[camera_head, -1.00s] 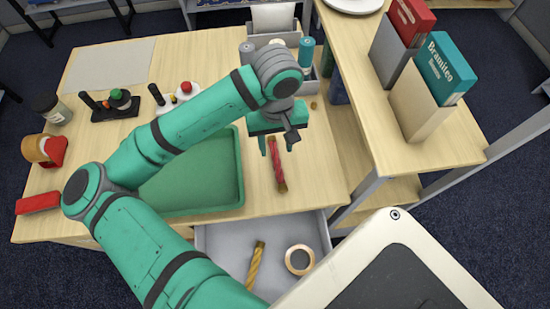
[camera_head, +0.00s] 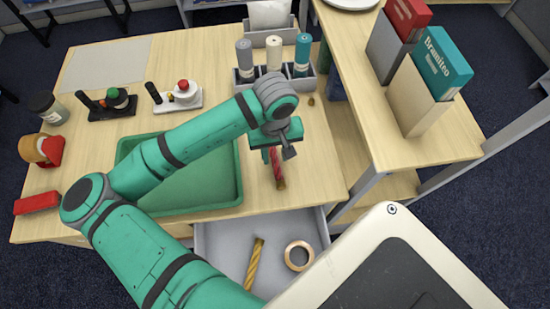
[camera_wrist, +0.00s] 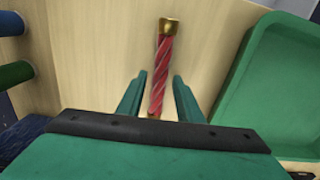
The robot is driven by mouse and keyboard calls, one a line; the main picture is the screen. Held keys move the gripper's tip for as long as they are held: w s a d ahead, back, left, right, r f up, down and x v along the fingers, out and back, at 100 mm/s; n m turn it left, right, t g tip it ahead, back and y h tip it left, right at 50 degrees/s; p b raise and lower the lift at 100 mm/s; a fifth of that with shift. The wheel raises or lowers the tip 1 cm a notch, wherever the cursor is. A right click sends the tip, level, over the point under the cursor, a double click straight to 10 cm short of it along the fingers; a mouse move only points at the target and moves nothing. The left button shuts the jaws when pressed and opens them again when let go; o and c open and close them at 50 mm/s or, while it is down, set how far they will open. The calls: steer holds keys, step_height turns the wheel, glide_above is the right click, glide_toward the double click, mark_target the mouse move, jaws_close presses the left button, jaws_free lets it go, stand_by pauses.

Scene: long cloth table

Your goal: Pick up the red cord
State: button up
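The red cord (camera_head: 279,176) is a short twisted bundle with a gold end cap. It lies on the wooden table, right of the green tray, with its far part hidden under my gripper in the head view. In the wrist view the red cord (camera_wrist: 160,75) runs lengthwise, with its near end between the two green fingers. My gripper (camera_head: 273,156) is open above the cord. In the wrist view my gripper (camera_wrist: 158,98) shows a gap on both sides of the cord, and I see no contact.
The green tray (camera_head: 241,190) lies to the left. An open drawer (camera_head: 215,245) below holds a yellow twisted cord (camera_head: 255,264) and a tape roll (camera_head: 299,244). A raised shelf (camera_head: 380,150) with books stands at right. A rack of bottles (camera_head: 310,84) stands behind.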

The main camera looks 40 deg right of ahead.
jaws_close()
steer(key=shift+r, duration=0.15)
